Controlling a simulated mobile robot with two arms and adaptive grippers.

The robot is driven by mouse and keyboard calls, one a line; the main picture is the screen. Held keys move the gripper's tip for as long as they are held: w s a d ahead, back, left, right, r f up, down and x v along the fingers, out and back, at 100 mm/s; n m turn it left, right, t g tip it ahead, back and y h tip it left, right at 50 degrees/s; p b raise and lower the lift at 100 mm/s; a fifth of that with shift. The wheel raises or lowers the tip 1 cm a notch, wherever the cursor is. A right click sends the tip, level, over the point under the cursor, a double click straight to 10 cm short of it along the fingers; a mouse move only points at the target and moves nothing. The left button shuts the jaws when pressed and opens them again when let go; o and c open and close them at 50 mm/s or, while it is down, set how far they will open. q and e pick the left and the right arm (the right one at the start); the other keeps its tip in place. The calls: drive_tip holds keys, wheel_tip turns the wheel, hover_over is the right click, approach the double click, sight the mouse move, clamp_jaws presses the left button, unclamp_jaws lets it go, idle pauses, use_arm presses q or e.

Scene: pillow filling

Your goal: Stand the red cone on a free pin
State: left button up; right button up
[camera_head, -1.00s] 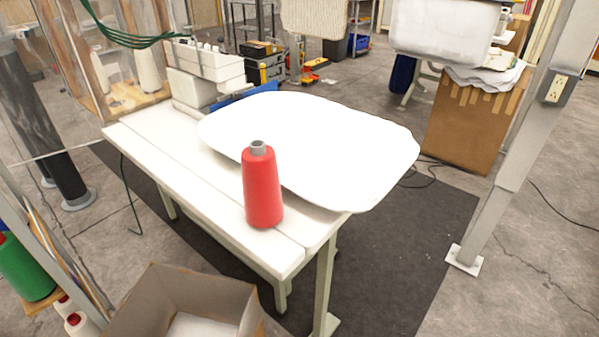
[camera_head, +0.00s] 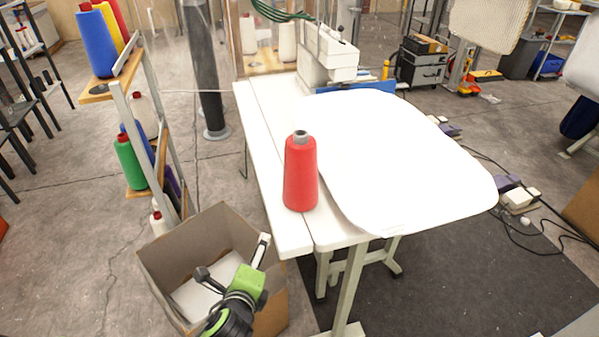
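The red cone (camera_head: 300,172) of thread stands upright on the white sewing table (camera_head: 262,130), near its front left corner. A thread rack (camera_head: 150,130) stands at the left with blue (camera_head: 97,42), yellow (camera_head: 112,25) and green (camera_head: 130,160) cones on its shelves. Another red cone is partly visible at its top. I cannot make out a clearly bare pin on the rack. My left gripper (camera_head: 232,262) is low at the bottom, over the cardboard box and left of and below the red cone. Its fingers are spread and empty. My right gripper is not in view.
An open cardboard box (camera_head: 165,262) stands on the floor between rack and table. A large white panel (camera_head: 400,165) covers the table's right side. A sewing machine (camera_head: 328,50) is at the back. A dark pillar (camera_head: 203,75) stands behind the rack.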

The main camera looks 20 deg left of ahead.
use_arm(q)
drive_tip(key=w+d+r+m+t, duration=0.2)
drive_tip(key=w+r+m+t, duration=0.15)
drive_tip(key=r+m, duration=0.45)
drive_tip(key=m+t+h, duration=0.3)
drive_tip(key=m, duration=0.5)
approach(298, 185)
drive_tip(key=shift+m+g, duration=0.25)
drive_tip(key=shift+m, duration=0.15)
drive_tip(key=w+p, duration=0.1)
drive_tip(key=w, duration=0.8)
drive_tip(key=shift+r+p, duration=0.15)
drive_tip(key=shift+p, duration=0.15)
drive_tip(key=shift+w, duration=0.45)
drive_tip(key=w, duration=0.3)
drive_tip(key=w+p, duration=0.1)
drive_tip(key=shift+w+a, duration=0.15)
drive_tip(key=shift+a, duration=0.2)
drive_tip(key=shift+w, duration=0.3)
drive_tip(key=shift+s, duration=0.1)
drive_tip(key=shift+c, duration=0.7)
drive_tip(key=c, duration=1.3)
drive_tip(key=shift+r, duration=0.15)
drive_tip(key=c, duration=0.3)
drive_tip(key=shift+c, duration=0.2)
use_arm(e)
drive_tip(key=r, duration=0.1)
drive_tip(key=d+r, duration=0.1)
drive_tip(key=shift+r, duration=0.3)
